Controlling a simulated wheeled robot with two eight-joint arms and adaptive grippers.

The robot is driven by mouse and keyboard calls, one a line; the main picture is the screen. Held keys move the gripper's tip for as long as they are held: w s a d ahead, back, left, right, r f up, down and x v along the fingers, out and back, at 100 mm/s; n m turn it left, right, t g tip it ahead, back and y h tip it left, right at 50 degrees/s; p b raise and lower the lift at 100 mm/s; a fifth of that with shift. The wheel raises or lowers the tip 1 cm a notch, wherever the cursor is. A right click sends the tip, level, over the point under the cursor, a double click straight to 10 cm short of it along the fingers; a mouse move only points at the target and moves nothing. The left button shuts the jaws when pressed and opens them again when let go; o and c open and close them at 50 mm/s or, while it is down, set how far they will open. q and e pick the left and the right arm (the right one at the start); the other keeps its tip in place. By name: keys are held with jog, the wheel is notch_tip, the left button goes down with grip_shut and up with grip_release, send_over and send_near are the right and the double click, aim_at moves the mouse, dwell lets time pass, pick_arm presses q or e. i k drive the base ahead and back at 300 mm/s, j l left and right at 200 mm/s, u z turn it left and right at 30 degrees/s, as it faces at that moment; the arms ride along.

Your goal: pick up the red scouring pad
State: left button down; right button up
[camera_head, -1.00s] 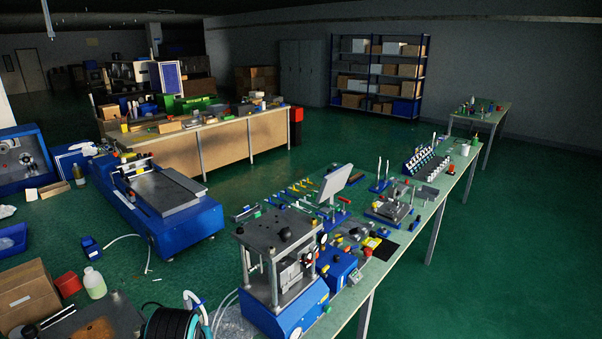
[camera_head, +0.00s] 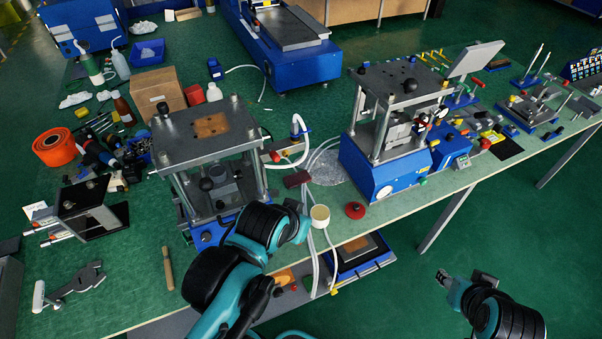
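A dark red block (camera_head: 297,180), which looks like the scouring pad, lies on the green bench top between the two presses. A separate round red piece (camera_head: 355,210) lies near the bench's front edge. My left gripper (camera_head: 296,207) is over the front of the bench, just below the dark red block in the picture. Its fingers are small and dark, and their opening is unclear. My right gripper (camera_head: 442,277) is off the bench over the green floor at the lower right, far from the block. Its finger opening is also unclear.
A press with steel posts (camera_head: 207,150) stands left of the block, and a blue-based press (camera_head: 385,150) right of it. A tray (camera_head: 362,255) sits below the bench edge.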

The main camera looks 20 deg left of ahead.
aim_at(291, 181)
jog(key=u, duration=1.1)
